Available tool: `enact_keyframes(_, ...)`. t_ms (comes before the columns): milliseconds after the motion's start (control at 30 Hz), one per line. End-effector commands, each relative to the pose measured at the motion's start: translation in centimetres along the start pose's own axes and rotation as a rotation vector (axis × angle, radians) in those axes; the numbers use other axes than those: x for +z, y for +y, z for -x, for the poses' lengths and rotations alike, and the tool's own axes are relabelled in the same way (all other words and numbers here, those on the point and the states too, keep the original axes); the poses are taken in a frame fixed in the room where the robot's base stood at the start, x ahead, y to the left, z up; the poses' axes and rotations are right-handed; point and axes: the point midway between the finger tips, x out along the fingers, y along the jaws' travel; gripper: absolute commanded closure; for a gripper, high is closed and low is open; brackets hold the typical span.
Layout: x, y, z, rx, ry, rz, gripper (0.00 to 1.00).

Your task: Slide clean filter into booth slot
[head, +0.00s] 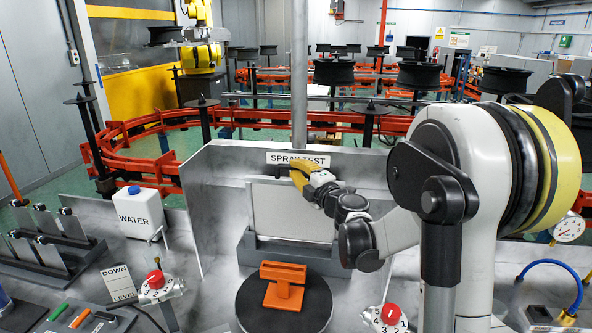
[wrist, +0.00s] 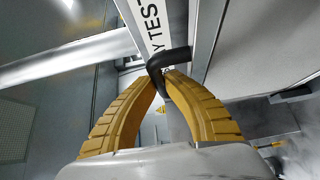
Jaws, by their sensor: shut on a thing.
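The pale, flat filter panel (head: 290,212) stands upright in front of the booth's back wall, under the SPRAY TEST sign (head: 305,158). Its lower edge is at the dark grey slot holder (head: 285,253); I cannot tell how deep it sits there. My gripper (head: 299,176) is at the filter's top edge. In the wrist view, my yellow fingers (wrist: 168,75) are shut on the black bent handle (wrist: 170,60), with the panel (wrist: 245,45) to the right. The sign also shows there (wrist: 153,20). My fingers hide part of the handle in the head view.
A round black turntable (head: 250,312) with an orange bracket (head: 284,285) stands in front of the slot. Another dial (head: 390,314) is at lower right. Grey booth walls (head: 200,215) flank the filter.

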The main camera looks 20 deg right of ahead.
Motion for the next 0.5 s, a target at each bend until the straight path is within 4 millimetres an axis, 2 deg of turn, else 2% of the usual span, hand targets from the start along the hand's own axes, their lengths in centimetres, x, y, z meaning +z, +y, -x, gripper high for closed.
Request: enact_keyframes(500,0.03,-0.93,0.00,0.000,0.000,0.000,1.00)
